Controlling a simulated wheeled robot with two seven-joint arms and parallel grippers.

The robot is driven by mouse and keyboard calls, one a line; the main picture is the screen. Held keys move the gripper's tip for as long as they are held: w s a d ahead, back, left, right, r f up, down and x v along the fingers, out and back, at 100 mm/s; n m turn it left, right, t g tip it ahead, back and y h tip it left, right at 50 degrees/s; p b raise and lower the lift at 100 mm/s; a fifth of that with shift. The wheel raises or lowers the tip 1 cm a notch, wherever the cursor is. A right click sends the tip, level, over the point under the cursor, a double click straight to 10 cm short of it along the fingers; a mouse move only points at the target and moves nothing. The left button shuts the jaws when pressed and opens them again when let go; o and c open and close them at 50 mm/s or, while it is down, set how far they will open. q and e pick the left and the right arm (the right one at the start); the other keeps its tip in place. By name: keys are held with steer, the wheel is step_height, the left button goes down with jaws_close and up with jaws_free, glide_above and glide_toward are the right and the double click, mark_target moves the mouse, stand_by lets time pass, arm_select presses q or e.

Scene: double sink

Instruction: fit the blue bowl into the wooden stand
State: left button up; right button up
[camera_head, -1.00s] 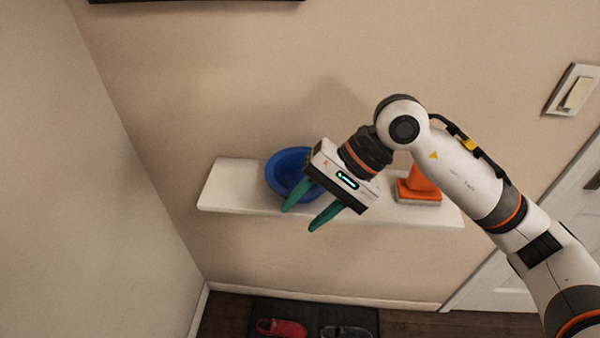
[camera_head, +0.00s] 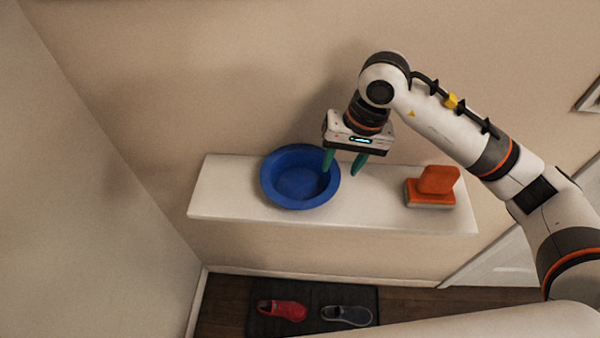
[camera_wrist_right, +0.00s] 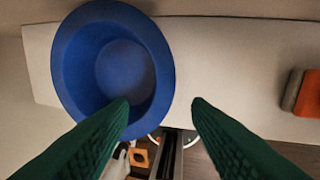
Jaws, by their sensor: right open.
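The blue bowl (camera_head: 300,188) sits upright and empty on the left half of a white shelf (camera_head: 370,208). My right gripper (camera_head: 342,171) is open and points down at the bowl's right rim, with nothing between its fingers that I can see held. In the right wrist view, one finger of the gripper (camera_wrist_right: 160,103) overlaps the bowl (camera_wrist_right: 122,72) and the other is outside its rim. I cannot tell whether a finger touches the bowl. I see no wooden stand. My left gripper is not in view.
An orange block-like object with a grey base (camera_head: 432,187) stands at the shelf's right end. The shelf between it and the bowl is clear. The wall is close behind. Below, a dark mat (camera_head: 313,293) holds a red shoe (camera_head: 282,310) and a dark shoe (camera_head: 346,316).

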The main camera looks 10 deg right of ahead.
mark_target(332, 179)
steer(key=shift+a+f, duration=0.15)
steer(key=shift+f, duration=0.7)
steer(key=shift+w+a+f+p, duration=0.1)
steer(key=shift+f+p, duration=0.15)
steer(key=shift+p, duration=0.15)
steer(key=f+p, duration=0.2)
steer(key=f, duration=0.1)
steer(key=shift+a+f, duration=0.25)
steer(key=shift+a, duration=0.15)
steer(key=shift+w+a+f, duration=0.1)
steer(key=shift+f, duration=0.5)
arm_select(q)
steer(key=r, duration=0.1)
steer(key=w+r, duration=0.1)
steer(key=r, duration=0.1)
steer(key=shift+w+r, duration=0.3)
arm_select(e)
steer(key=shift+c, duration=0.8)
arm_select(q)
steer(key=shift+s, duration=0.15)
arm_select(e)
jaws_close()
